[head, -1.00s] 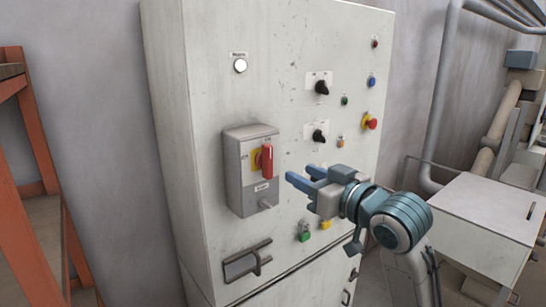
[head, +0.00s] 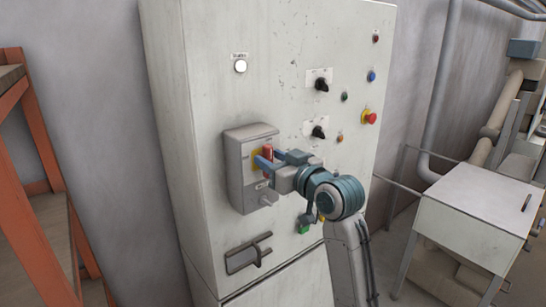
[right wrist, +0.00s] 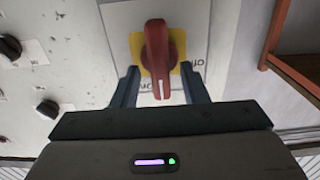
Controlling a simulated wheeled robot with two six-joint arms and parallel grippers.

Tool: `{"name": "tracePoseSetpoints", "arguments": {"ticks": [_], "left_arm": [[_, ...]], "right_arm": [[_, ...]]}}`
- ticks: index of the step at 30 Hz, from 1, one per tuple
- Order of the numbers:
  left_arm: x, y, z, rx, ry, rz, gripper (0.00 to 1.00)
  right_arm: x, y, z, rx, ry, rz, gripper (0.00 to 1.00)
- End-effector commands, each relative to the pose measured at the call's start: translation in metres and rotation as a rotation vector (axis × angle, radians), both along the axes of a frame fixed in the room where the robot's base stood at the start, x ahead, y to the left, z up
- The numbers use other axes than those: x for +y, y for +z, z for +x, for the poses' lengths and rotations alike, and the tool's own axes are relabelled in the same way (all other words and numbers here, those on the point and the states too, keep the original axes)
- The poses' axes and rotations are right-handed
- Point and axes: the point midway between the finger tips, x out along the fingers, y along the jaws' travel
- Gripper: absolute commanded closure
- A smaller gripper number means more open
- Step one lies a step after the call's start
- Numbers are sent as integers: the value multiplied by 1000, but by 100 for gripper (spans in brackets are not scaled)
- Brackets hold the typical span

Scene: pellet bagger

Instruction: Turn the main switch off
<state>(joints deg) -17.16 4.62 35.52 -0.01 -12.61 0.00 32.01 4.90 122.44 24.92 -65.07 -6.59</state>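The main switch is a red rotary handle (head: 268,152) on a yellow plate, on a grey box (head: 236,170) fixed to the front of a tall pale cabinet. My right gripper (head: 270,160) is at the switch box, its blue fingers open on either side of the handle. In the right wrist view the red handle (right wrist: 158,60) stands between the two fingertips (right wrist: 160,85), with a gap on each side. A white mark is at the handle's near end. In the head view the gripper hides the lower part of the handle. My left gripper is not in view.
The cabinet (head: 215,60) carries several black knobs, coloured buttons and a red emergency button (head: 369,118). A door latch (head: 248,254) sits below the switch box. An orange rack (head: 40,150) stands at left and a pale bin (head: 480,215) at right.

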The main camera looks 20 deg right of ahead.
Motion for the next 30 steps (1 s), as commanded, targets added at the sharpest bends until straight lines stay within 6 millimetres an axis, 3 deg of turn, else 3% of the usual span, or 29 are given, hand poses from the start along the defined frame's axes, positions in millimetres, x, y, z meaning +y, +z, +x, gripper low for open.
{"name": "tracePoseSetpoints", "arguments": {"ticks": [4, 9, 20, 30], "left_arm": [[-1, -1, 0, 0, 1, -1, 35], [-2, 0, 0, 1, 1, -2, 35], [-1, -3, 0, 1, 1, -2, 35], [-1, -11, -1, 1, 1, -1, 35]], "right_arm": [[0, 0, 0, -1, 0, 0, 60], [0, 0, 0, -1, 0, 0, 89], [1, 0, 0, -19, 0, -50, 89], [4, -1, -1, -104, 1, -279, 89]]}}
